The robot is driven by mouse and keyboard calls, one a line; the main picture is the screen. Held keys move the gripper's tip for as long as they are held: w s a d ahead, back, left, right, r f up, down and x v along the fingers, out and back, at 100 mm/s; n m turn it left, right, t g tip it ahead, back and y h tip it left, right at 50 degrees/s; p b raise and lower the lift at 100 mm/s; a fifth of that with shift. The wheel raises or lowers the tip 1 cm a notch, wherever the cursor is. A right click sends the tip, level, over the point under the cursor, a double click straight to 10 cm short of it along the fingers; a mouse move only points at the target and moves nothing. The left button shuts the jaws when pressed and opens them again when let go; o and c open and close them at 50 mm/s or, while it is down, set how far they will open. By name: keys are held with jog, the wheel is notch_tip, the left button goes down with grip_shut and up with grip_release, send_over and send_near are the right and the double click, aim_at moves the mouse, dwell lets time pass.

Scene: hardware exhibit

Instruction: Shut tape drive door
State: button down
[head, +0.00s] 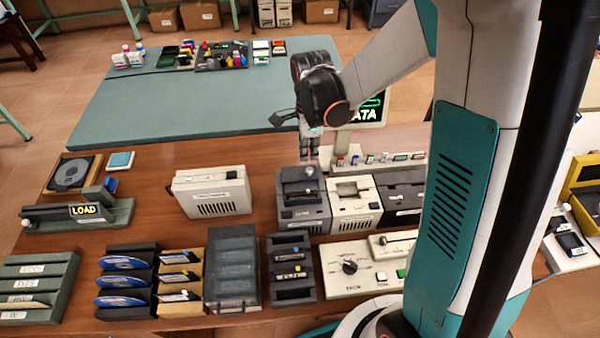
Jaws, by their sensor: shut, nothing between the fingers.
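Three box-shaped drive units stand side by side at the middle of the wooden table: a dark grey one (303,212), a cream one (354,218) and a darker one (402,212) partly behind my arm. I cannot tell for certain which is the tape drive. The dark grey unit has a raised dark block with a small light knob on top. The cream unit shows a recess in its top. My gripper (309,158) is shut and empty, pointing down above and behind the dark grey unit. Whether it touches anything is unclear.
A cream boxy device (211,191) stands left of the drives. Disk racks (128,283) and a cream control panel (360,268) with knobs are in front. A lit sign (367,113) stands behind the drives. A teal mat (200,95) is mostly clear.

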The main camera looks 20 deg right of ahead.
jog(key=shift+f+b, duration=1.4)
jog(key=shift+f, duration=0.2)
dwell(0.3)
jog(key=shift+s+a, duration=0.2)
jog(key=shift+s, duration=0.7)
jog(key=shift+s+a, duration=0.15)
jog(key=shift+s, duration=0.8)
jog(key=shift+s+a, duration=0.2)
jog(key=shift+s, duration=0.7)
dwell(0.8)
jog(key=shift+w, duration=0.3)
dwell(0.3)
notch_tip(320, 180, up, 7)
jog(key=p, duration=0.4)
jog(key=shift+p, duration=0.4)
dwell(0.3)
